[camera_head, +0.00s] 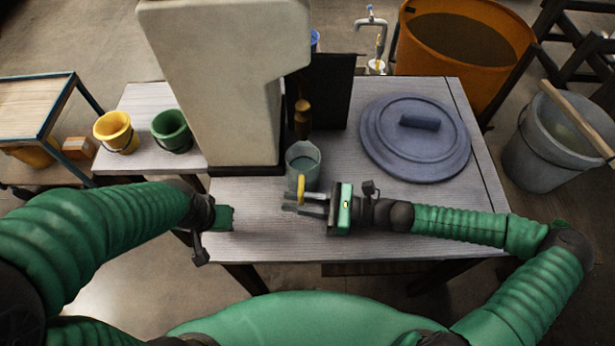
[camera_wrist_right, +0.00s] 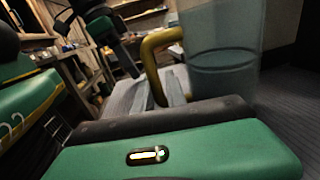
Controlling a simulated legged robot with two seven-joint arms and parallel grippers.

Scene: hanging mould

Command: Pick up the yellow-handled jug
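The jug (camera_head: 303,160) is a translucent grey vessel with a yellow handle (camera_head: 301,187). It stands upright on the table at the foot of the large pale block. My right gripper (camera_head: 294,203) is at the handle, fingers pointing left, with a gap between them.
A tall pale block (camera_head: 225,70) stands left of the jug, with a dark panel (camera_head: 333,90) behind. A round blue-grey lid (camera_head: 385,150) lies at the right. Yellow (camera_head: 113,130) and green (camera_head: 170,130) buckets stand at the left. The table front (camera_head: 270,243) is clear.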

